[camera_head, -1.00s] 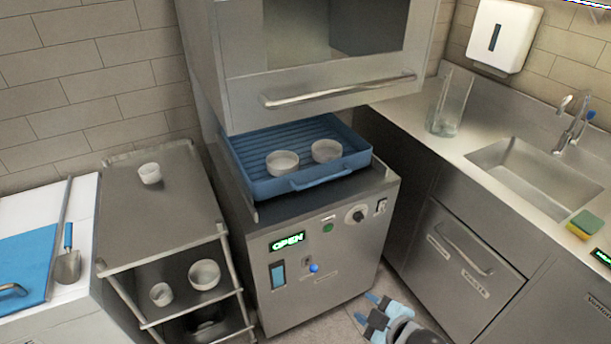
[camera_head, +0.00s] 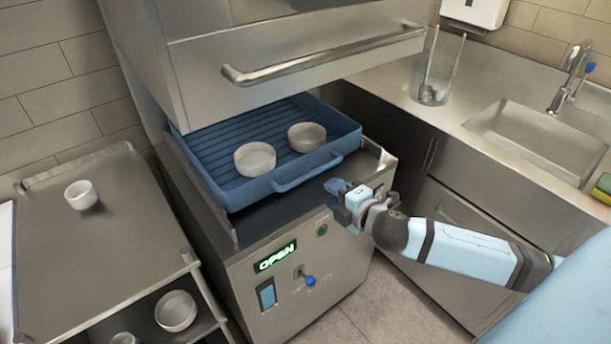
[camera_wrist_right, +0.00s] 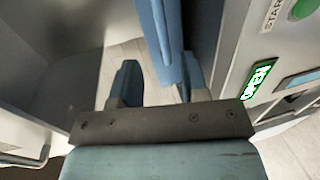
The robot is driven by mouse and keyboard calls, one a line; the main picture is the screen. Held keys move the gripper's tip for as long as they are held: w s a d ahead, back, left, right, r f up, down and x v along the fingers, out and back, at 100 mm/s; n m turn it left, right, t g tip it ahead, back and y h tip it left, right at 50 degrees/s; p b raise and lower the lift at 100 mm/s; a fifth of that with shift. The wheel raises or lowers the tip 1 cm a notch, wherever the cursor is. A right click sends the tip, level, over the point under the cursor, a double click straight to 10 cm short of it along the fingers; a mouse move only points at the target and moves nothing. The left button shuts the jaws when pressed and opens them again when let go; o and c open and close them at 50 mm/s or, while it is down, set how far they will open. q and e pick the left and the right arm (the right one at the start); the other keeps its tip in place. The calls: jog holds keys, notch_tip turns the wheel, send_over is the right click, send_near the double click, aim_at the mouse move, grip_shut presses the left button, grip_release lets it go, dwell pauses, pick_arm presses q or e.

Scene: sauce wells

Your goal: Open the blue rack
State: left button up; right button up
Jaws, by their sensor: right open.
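The blue rack (camera_head: 225,185) sits inside the steel dishwasher under its raised hood, with its handle (camera_head: 308,174) on the front edge. Two white bowls, the left one (camera_head: 255,158) and the right one (camera_head: 307,136), stand in it. My right gripper (camera_head: 338,193) is open just in front of and to the right of the rack handle. In the right wrist view, a blue part of the rack (camera_wrist_right: 155,35) runs down toward the space between the open fingers (camera_wrist_right: 160,78). I cannot tell whether they touch it. My left gripper is not in view.
The hood with its bar handle (camera_head: 325,55) hangs above the rack. The dishwasher front (camera_head: 250,295) shows a green OPEN display. A steel cart (camera_head: 100,240) with bowls stands at left. A sink (camera_head: 540,140) and glass container (camera_head: 437,75) are at right.

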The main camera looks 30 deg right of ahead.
aim_at(308, 178)
jog(key=x, duration=1.1)
jog(key=shift+f, duration=0.1)
jog(key=shift+s, duration=0.1)
grip_shut()
